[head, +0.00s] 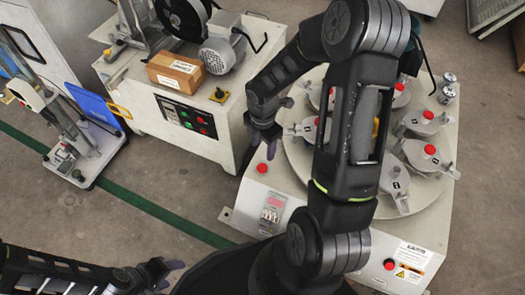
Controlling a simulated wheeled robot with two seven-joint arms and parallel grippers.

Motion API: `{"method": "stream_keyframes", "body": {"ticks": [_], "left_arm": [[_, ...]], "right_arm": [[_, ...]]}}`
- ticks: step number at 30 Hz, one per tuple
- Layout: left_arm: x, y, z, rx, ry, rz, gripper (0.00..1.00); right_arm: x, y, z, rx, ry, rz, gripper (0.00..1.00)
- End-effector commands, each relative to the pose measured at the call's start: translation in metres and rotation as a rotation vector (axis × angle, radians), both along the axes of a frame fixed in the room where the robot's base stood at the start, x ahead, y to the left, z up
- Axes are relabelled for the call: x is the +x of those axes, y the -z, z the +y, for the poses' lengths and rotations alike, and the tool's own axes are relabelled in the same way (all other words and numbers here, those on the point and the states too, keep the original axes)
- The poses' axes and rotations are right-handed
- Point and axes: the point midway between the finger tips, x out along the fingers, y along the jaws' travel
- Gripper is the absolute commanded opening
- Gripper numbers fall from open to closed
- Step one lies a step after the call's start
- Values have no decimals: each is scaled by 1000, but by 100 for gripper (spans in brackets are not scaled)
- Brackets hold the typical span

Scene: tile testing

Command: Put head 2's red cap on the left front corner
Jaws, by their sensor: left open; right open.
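The round turntable (300,152) carries several grey heads, most with red caps. A front head (396,186) has a small black number tag and no cap that I can see; my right arm hides part of this area. I cannot read the tags well enough to tell head 2. A red round piece (262,168) sits at the machine's left front; I cannot tell cap from button. My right gripper (263,146) is open, just above it. My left gripper (174,274) is open at the lower left.
Another red round piece (389,264) is at the machine's right front, near a warning label (407,273). A white bench (170,112) with a motor (222,48) and cardboard box (176,72) stands left of the turntable. Bare floor lies in front of the bench.

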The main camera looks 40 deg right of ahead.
Motion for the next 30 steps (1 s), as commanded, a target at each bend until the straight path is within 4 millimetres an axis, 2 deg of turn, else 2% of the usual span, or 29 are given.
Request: {"method": "stream_keyframes", "body": {"ticks": [1, 5, 30], "left_arm": [[-1, -4, -1, -1, 2, 1, 58], [-2, -5, -1, -2, 3, 3, 58], [-1, -4, -1, -1, 3, 3, 58]], "right_arm": [[0, -7, 0, 0, 0, 0, 54], [-1, -12, 0, 1, 0, 1, 54], [0, -9, 5, 9, 13, 1, 54]]}}
